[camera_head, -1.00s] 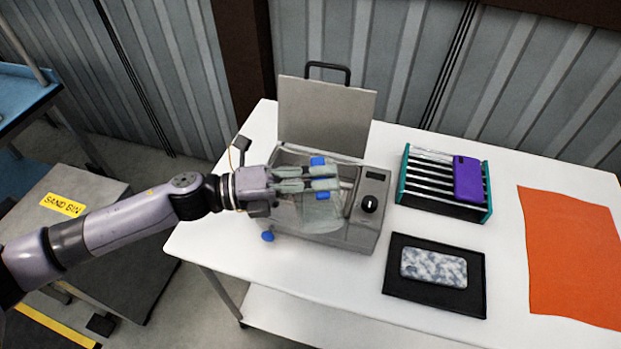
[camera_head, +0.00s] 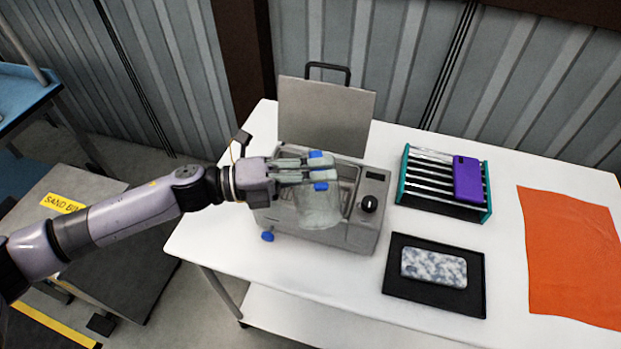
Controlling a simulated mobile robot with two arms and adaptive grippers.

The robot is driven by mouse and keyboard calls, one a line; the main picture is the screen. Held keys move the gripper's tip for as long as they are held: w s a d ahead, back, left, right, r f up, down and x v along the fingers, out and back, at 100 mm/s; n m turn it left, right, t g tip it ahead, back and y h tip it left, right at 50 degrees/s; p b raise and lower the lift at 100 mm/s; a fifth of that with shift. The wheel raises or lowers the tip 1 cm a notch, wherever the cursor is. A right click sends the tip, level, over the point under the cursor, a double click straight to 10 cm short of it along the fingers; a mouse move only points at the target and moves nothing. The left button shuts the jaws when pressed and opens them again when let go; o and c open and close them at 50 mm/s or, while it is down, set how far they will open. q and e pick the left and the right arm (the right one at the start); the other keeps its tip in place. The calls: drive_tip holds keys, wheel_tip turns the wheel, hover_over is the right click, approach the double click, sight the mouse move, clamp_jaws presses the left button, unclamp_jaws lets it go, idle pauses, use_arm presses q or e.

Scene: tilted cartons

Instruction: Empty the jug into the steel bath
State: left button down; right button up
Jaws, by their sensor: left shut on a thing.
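My left gripper (camera_head: 318,170) reaches in from the left over the steel bath (camera_head: 362,238) and is shut on the jug (camera_head: 320,208). The jug is clear and greyish, and hangs above the bath's open basin, looking nearly upright. The fingers hide its upper part. I cannot tell whether liquid is in it. The bath is a grey box on the white table, with a raised lid (camera_head: 325,115), a black knob and a small dark display at its right side. My right gripper is not in view.
Right of the bath on the white table (camera_head: 215,248) stand a teal-sided rack (camera_head: 405,180) holding a purple phone (camera_head: 468,180), and a black tray (camera_head: 400,300) holding a marbled phone (camera_head: 434,267). An orange cloth (camera_head: 570,255) lies at far right. A "SAND BIN" label (camera_head: 62,204) shows at left.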

sight(317, 156)
use_arm(q)
drive_tip(key=shift+w+a+r+n+p, duration=0.1)
drive_tip(key=shift+w+r+n+p, duration=0.35)
drive_tip(key=shift+w+n+p, duration=0.25)
drive_tip(key=shift+w+a+r+n+p, duration=0.1)
drive_tip(key=shift+w+r+n+p, duration=0.35)
drive_tip(key=shift+w+n+p, duration=0.2)
idle(0.6)
drive_tip(key=shift+f, duration=0.15)
